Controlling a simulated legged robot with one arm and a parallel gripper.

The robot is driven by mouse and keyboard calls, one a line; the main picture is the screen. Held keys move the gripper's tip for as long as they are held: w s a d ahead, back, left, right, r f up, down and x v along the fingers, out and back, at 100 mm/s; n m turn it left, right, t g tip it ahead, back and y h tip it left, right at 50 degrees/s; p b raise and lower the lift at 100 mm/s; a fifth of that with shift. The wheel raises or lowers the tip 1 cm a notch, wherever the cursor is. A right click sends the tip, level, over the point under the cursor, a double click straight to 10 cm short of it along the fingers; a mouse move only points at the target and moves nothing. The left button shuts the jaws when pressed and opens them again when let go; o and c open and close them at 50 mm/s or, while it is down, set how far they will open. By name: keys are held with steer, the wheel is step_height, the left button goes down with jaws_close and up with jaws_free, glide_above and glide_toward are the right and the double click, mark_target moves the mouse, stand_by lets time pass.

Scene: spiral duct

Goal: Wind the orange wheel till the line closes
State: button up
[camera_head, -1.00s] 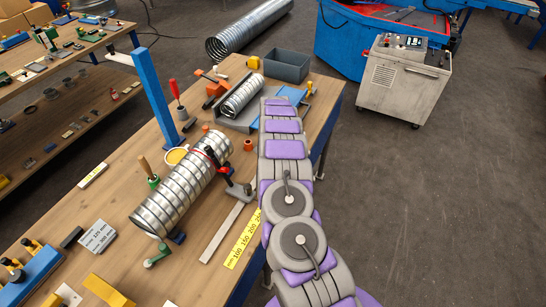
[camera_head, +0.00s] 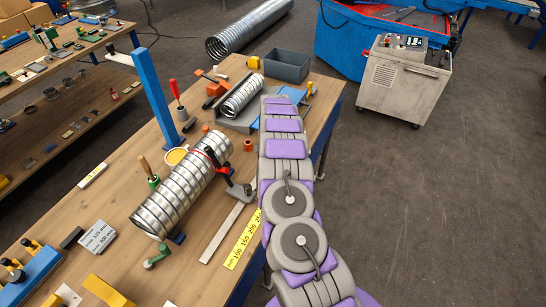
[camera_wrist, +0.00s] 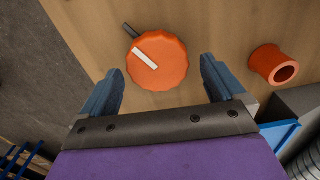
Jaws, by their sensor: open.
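The orange wheel (camera_wrist: 168,72) is a round knob with a scalloped rim on the wooden bench top in the wrist view. A white bar on its face points up and left. A short dark mark (camera_wrist: 129,30) lies on the wood at the wheel's upper-left rim. The bar and the mark do not line up; the bar sits lower. My gripper (camera_wrist: 161,66) is open, one blue finger on each side of the wheel, with visible gaps to its rim. In the head view my arm covers the spot, so neither the wheel nor my gripper shows there.
A hollow orange cylinder (camera_wrist: 269,69) stands right of my gripper; it also shows in the head view (camera_head: 248,145). A clamped spiral duct (camera_head: 175,195) lies left of my arm.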

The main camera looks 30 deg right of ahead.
step_height(320, 180, up, 17)
steer(key=shift+f, duration=0.15)
stand_by(0.6)
steer(key=s+a+r+n+y+b, duration=0.1)
steer(key=s+a+r+n+b, duration=0.1)
steer(key=s+a+r+n, duration=0.55)
steer(key=s+a+r+b, duration=0.3)
steer(key=s+a+r, duration=0.1)
steer(key=s+a, duration=0.75)
steer(key=s+f+n+g+b, duration=0.1)
steer(key=s+f+n+b, duration=0.1)
steer(key=s, duration=1.3)
steer(key=s+f+n+h+b, duration=0.1)
steer(key=s+f, duration=0.2)
steer(key=s, duration=1.3)
steer(key=shift+s+a+n+g+b, duration=0.2)
steer(key=shift+a+n+g+b, duration=0.15)
steer(key=shift+a+g, duration=0.1)
